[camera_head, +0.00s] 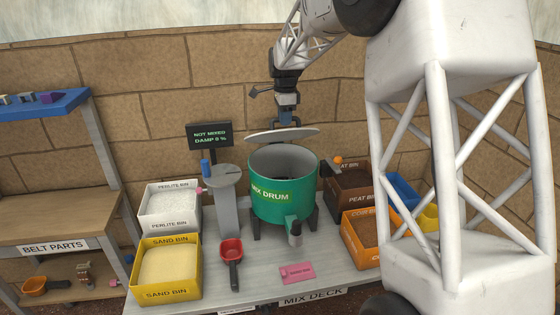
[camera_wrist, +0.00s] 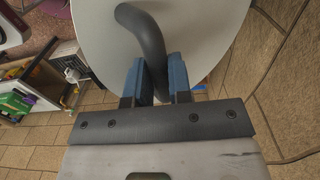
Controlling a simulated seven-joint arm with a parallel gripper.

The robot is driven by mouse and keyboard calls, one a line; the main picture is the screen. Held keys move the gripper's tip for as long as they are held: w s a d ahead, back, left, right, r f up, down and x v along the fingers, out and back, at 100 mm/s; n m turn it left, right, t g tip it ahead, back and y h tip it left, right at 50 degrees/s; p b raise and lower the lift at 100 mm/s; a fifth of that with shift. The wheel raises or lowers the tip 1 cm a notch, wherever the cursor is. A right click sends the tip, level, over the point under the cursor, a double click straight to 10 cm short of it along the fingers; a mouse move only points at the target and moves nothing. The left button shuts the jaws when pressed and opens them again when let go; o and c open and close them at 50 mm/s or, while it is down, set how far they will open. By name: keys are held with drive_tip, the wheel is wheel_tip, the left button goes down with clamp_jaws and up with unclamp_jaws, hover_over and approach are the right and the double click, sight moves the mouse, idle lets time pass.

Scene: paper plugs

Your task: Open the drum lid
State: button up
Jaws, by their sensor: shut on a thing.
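The green mix drum (camera_head: 284,196) stands on the deck with its top open. The grey drum lid (camera_head: 272,135) is in the air above the drum's back rim, apart from it. My gripper (camera_head: 286,118) is above the lid, pointing down. In the wrist view, my gripper (camera_wrist: 158,88) has its blue fingers shut on the dark curved lid handle (camera_wrist: 143,35). The pale lid (camera_wrist: 205,30) fills the top of that view. The drum's contents are in shadow and I cannot tell what is inside.
A white perlite bin (camera_head: 170,205) and a yellow sand bin (camera_head: 166,270) stand left of the drum. A brown peat bin (camera_head: 352,188) and an orange bin (camera_head: 368,236) stand right. A red scoop (camera_head: 232,253) and pink card (camera_head: 297,272) lie in front. A screen (camera_head: 209,135) reads "NOT MIXED".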

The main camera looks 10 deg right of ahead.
drive_tip(key=w+r, duration=0.3)
drive_tip(key=w, duration=0.2)
drive_tip(key=shift+r, duration=0.35)
idle(0.3)
drive_tip(key=shift+w, duration=0.1)
drive_tip(key=o, duration=0.8)
drive_tip(key=shift+o, duration=0.2)
drive_tip(key=shift+r, duration=0.15)
drive_tip(key=shift+r, duration=2.95)
drive_tip(key=s, duration=1)
drive_tip(key=shift+r, duration=0.1)
